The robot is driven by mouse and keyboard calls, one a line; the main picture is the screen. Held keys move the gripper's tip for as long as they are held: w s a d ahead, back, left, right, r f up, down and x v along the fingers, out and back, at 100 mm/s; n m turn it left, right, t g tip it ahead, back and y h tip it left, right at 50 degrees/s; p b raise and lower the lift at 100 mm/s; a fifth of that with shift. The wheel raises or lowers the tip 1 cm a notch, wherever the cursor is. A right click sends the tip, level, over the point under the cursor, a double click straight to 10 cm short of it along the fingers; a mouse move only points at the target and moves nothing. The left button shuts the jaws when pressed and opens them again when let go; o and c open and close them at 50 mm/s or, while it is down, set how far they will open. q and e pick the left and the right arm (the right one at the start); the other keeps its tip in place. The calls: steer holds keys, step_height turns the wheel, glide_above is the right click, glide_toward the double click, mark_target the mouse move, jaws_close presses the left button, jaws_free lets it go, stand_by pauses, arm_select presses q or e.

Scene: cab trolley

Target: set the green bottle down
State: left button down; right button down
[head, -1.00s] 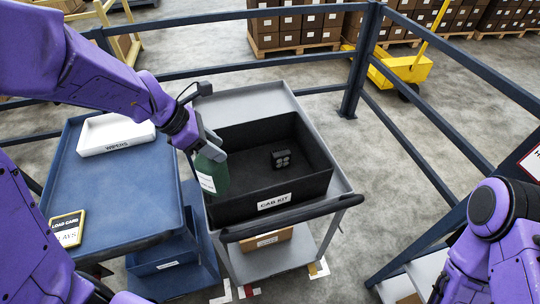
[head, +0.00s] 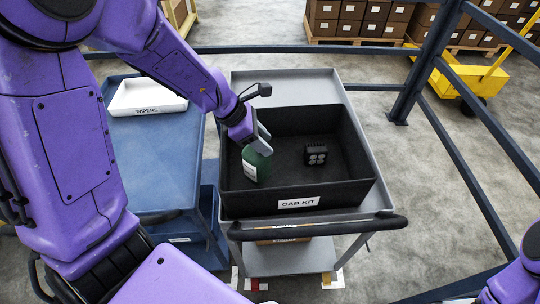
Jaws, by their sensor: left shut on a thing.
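The green bottle (head: 257,165) has a white label and is upright at the left side of the black CAB KIT bin (head: 298,202). My left gripper (head: 262,146) is shut on its upper part. The bottle appears to be inside the bin's left wall; I cannot tell whether its base touches the bin floor. My right arm shows only at the lower right corner, and its gripper is out of view.
A black lamp-like block (head: 316,154) sits in the bin, right of the bottle. The bin stands on a grey trolley (head: 290,86) with a black handle. A blue cart (head: 150,160) with a white WIPERS tray (head: 147,97) stands left. Dark railings (head: 405,90) run behind and right.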

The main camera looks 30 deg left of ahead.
arm_select(q)
step_height(320, 180, down, 4)
steer(key=shift+f, duration=0.2)
steer(key=c, duration=0.7)
jaws_free()
steer(key=shift+o, duration=0.2)
steer(key=p+v, duration=0.2)
steer(key=v, duration=1)
steer(key=shift+s, duration=0.1)
